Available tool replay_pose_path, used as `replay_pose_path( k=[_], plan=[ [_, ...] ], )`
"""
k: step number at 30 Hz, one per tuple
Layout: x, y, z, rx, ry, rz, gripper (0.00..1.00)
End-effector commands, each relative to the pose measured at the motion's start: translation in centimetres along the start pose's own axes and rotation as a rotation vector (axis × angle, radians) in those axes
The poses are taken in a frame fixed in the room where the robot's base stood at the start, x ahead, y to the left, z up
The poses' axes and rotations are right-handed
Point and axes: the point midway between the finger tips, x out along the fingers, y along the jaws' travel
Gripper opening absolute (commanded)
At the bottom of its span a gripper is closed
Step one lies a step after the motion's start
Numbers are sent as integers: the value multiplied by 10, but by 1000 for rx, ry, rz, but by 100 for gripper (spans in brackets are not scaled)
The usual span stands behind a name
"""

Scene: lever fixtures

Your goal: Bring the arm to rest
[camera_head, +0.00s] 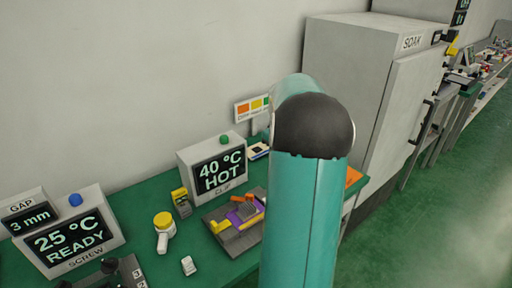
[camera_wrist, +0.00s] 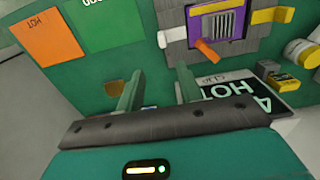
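My teal arm with a dark rounded joint (camera_head: 312,125) rises in the middle of the head view and hides part of the bench behind it. My gripper (camera_wrist: 160,71) shows in the wrist view with its two green fingers apart and nothing held between them. It hangs over the green bench, near the clip fixture. That fixture (camera_head: 237,218) has a purple block, an orange lever and yellow parts on a grey base; in the wrist view its purple block (camera_wrist: 240,22) is at the top, beyond the fingertips. The gripper is hidden in the head view.
A display reading 40 °C HOT (camera_head: 219,171) stands behind the fixture, and one reading 25 °C READY (camera_head: 70,243) at left. A yellow-capped white item (camera_head: 163,222) is between them. A grey SOAK cabinet (camera_head: 345,75) stands behind my arm. Green floor (camera_head: 440,220) is clear at right.

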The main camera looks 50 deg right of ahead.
Motion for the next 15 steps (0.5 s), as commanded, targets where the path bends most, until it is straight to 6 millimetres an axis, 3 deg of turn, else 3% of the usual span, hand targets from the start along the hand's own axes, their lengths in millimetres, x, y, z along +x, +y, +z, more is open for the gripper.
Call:
replay_pose_path(
  k=[10,13,15],
  plan=[
    [-2,-5,-2,-4,3,4,36],
    [-14,-28,-8,-18,14,21,36],
    [-28,-58,-14,-34,30,41,36]
  ],
)
